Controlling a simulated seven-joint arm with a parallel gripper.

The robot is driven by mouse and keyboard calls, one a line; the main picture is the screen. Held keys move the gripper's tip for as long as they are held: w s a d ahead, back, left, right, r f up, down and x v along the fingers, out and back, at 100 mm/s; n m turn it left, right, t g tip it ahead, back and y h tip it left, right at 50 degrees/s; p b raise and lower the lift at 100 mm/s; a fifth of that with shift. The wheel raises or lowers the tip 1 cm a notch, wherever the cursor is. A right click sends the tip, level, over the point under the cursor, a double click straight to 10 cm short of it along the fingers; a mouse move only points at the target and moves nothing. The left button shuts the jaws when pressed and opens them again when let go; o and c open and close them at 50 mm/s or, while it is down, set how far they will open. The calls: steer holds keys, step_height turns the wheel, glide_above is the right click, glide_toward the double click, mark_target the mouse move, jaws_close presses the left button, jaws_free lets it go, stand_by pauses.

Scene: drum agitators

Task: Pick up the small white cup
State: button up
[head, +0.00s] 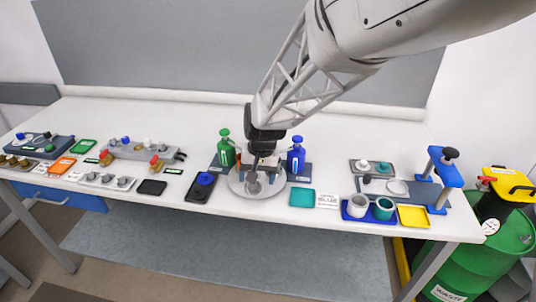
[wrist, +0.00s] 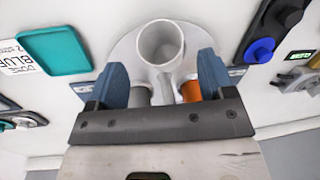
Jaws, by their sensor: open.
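In the wrist view a small white cup (wrist: 172,44) stands upright, open end toward the camera, on a round pale plate (wrist: 126,52). In the head view this cup (head: 253,184) looks grey, at the front of the round plate (head: 238,187) below my gripper. My gripper (wrist: 161,72) is open. Its two blue fingers lie left and right of the cup's near side, with gaps between. In the head view my gripper (head: 263,160) is over the plate; its fingertips are hard to make out. Behind the fingers a grey piece (wrist: 140,96) and an orange piece (wrist: 190,90) are partly hidden.
A green bottle (head: 226,150) and a blue bottle (head: 296,157) stand close on either side of my gripper. Another light cup (head: 357,206) and a teal cup (head: 384,208) stand on a blue tray (head: 346,214) to the right. A teal tray (head: 302,198) lies between.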

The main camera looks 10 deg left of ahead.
mark_target(255, 191)
steer(key=shift+a+f, duration=0.2)
steer(key=shift+f, duration=0.75)
steer(key=shift+a+f, duration=0.15)
steer(key=shift+f, duration=0.75)
steer(key=c, duration=1.1)
steer(key=shift+o, duration=0.2)
steer(key=shift+r, duration=0.2)
steer(key=shift+r, duration=1.5)
steer(key=shift+s+d+r, duration=0.15)
steer(key=shift+s, duration=0.2)
steer(key=s+d+r, duration=0.1)
steer(key=s+d, duration=0.6)
steer(key=s, duration=0.6)
steer(key=shift+s+d+r, duration=0.15)
steer(key=shift+d+r, duration=0.05)
steer(key=shift+d, duration=0.1)
